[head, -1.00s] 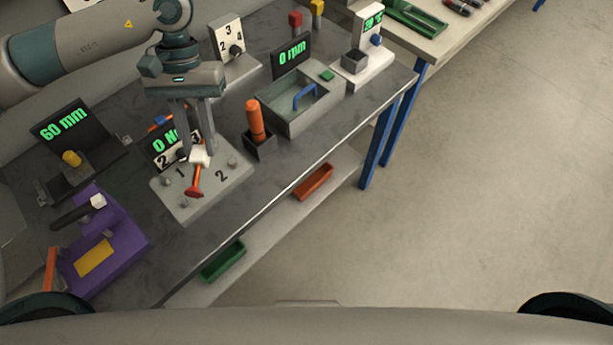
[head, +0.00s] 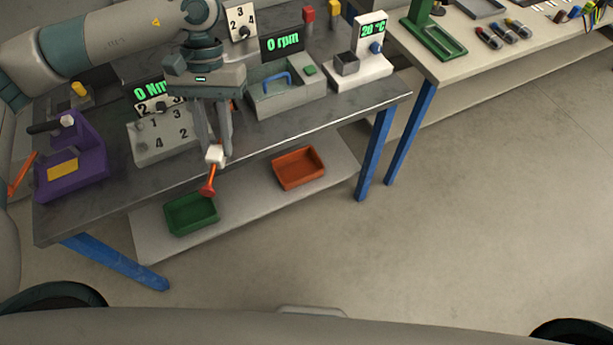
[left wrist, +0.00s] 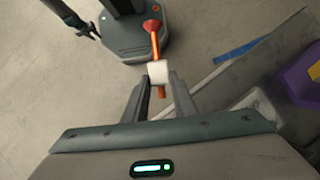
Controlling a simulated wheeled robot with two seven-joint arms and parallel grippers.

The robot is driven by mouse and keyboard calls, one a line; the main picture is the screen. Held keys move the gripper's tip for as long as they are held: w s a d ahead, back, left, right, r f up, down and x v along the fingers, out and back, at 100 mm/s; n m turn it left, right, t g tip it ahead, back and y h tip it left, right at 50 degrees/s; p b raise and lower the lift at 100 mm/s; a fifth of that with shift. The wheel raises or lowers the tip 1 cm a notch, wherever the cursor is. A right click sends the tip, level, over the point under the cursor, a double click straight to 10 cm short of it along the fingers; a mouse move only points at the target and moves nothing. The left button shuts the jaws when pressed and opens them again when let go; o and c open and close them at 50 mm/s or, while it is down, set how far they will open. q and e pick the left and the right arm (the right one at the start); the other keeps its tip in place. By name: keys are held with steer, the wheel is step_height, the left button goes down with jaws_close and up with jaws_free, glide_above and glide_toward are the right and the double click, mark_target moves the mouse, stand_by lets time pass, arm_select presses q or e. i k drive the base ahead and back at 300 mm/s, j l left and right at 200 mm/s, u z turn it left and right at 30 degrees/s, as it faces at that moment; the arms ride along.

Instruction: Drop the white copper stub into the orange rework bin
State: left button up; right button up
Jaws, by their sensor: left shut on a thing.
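My left gripper (head: 215,152) is shut on the white copper stub (head: 215,155), a white block with an orange-copper rod and a flared reddish end pointing down. In the head view it hangs in front of the table's front edge. In the left wrist view the white block (left wrist: 158,72) sits between the fingertips (left wrist: 160,88), its flared end pointing away. The orange rework bin (head: 299,168) lies on the lower shelf, to the right of the stub in the picture. It looks empty.
A green bin (head: 191,214) stands on the same lower shelf (head: 245,205), to the left. The grey tabletop (head: 290,122) overhangs the shelf's back. Blue table legs (head: 375,150) stand at the right. A numbered block (head: 158,150) and purple fixture (head: 75,165) are on the table.

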mark_target(297, 171)
steer(key=k+l+u, duration=0.1)
steer(key=l, duration=0.25)
steer(key=k+l+u, duration=0.15)
steer(key=l, duration=0.25)
steer(key=l+u, duration=0.1)
steer(key=l, duration=0.25)
steer(key=k+l+u, duration=0.15)
steer(key=k+l, duration=0.05)
steer(key=l, duration=0.1)
